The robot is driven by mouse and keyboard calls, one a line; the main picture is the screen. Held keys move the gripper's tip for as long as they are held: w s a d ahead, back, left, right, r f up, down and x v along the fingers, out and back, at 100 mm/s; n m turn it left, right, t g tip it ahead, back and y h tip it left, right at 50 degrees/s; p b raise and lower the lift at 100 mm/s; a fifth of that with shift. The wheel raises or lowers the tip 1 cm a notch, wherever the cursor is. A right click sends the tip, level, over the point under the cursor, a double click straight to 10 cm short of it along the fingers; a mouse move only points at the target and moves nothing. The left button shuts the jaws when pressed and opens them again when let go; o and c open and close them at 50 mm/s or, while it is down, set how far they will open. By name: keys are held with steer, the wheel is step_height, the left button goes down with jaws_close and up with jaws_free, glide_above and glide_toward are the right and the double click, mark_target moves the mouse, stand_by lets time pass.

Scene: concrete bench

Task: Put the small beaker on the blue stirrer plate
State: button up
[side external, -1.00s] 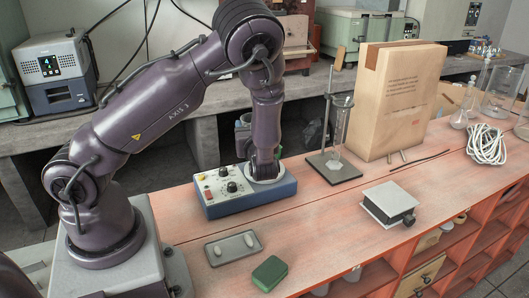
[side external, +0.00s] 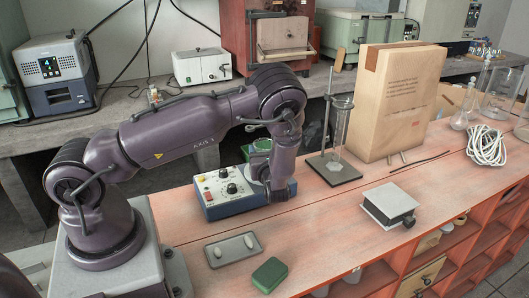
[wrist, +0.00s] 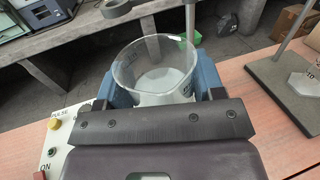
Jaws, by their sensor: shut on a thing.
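The small clear beaker (wrist: 158,65) is between the fingers of my gripper (wrist: 166,88) in the wrist view. The gripper is shut on it, and its open rim faces the camera. Pale surface shows through its base. The blue stirrer plate (side external: 228,204), with a pale control panel and dark knobs, is on the bench in the side view. My gripper (side external: 280,193) is down at its right end. My arm hides the beaker there and covers much of the round top. I cannot tell whether the beaker touches the plate.
A retort stand with a glass cylinder (side external: 340,130) is to the right, before a large paper bag (side external: 400,95). A grey tray (side external: 232,249), a green box (side external: 269,274) and a grey box-shaped device (side external: 390,203) lie in front. Bench between them is clear.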

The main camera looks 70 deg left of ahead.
steer(key=shift+f, duration=0.1)
steer(key=o, duration=1)
steer(key=shift+d, duration=0.2)
steer(key=v, duration=1.1)
steer(key=s+d+r+n+h, duration=0.3)
steer(key=s+r+n+h, duration=0.2)
steer(key=r+n, duration=0.2)
steer(key=s+d+r+n+h, duration=0.4)
steer(key=s+r+n+h, duration=0.2)
steer(key=r, duration=0.3)
steer(key=s+d+r+n+t+h, duration=0.1)
steer(key=s+d+r+n+h, duration=0.3)
steer(key=r, duration=0.5)
steer(key=shift+s+r+n+h, duration=0.1)
steer(key=shift+s+n+h, duration=0.25)
steer(key=shift+n+h, duration=0.45)
steer(key=shift+s+n+h, duration=0.35)
steer(key=shift+n+h, duration=0.05)
steer(key=shift+n, duration=0.7)
